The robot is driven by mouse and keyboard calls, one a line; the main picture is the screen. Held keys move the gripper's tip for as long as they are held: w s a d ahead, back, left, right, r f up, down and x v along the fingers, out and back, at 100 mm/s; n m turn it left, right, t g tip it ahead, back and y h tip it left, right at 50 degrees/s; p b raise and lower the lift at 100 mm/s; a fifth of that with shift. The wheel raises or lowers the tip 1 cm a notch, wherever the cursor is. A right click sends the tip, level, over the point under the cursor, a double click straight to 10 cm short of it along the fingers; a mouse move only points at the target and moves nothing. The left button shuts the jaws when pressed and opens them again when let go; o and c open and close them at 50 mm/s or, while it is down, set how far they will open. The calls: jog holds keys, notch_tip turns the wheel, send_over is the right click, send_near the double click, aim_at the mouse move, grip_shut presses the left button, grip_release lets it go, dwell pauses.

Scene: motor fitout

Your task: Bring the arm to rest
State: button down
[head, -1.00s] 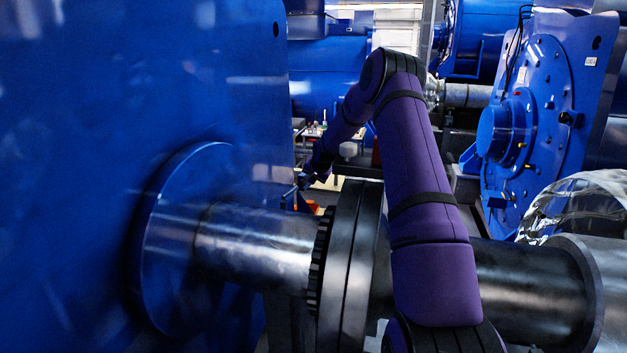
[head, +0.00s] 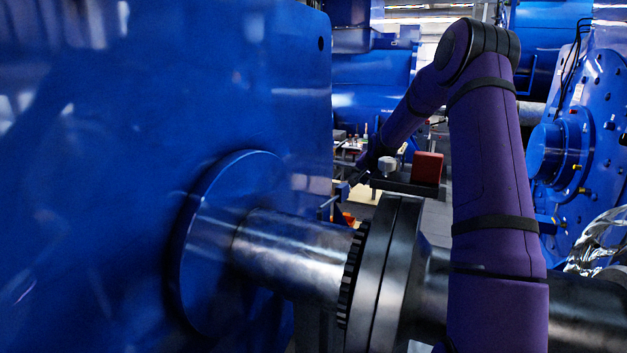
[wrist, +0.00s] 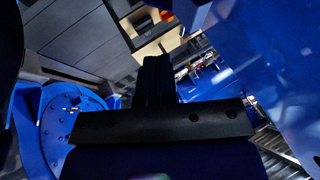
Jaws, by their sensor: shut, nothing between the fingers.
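My purple arm (head: 490,170) rises from the bottom of the head view to a bent elbow near the top, then slopes down to the left. My gripper (head: 358,180) is small and dark at its far end, beyond the shaft coupling and near the right edge of the big blue housing. In the wrist view, my gripper (wrist: 157,70) shows as dark fingers close together, with nothing seen between them. Its fine detail is hidden by shadow.
A large blue housing (head: 100,150) fills the left. A steel shaft (head: 290,250) runs from it through a dark flanged coupling (head: 385,270), close to my arm. A red block (head: 427,168) sits on a dark ledge behind. A blue round-flanged machine (head: 590,130) stands at right.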

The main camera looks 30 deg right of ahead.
jog(key=s+a+r+n, duration=0.2)
jog(key=s+a+r, duration=0.35)
jog(key=a, duration=0.25)
jog(key=s+a+r+n+g, duration=0.1)
jog(key=s+a+r+n, duration=0.1)
jog(key=s+a+r, duration=0.45)
jog(key=s+a+r+n, duration=0.35)
jog(key=a+r, duration=0.35)
jog(key=a, duration=0.4)
jog(key=s+a+n+y, duration=0.1)
jog(key=s+a, duration=0.4)
jog(key=s, duration=0.9)
jog(key=s+a+n+g+y, duration=0.1)
jog(key=s+a+n, duration=0.2)
jog(key=s, duration=1.1)
jog(key=a, duration=0.3)
jog(key=shift+s+a+r+n, duration=0.15)
jog(key=shift+s+n, duration=0.2)
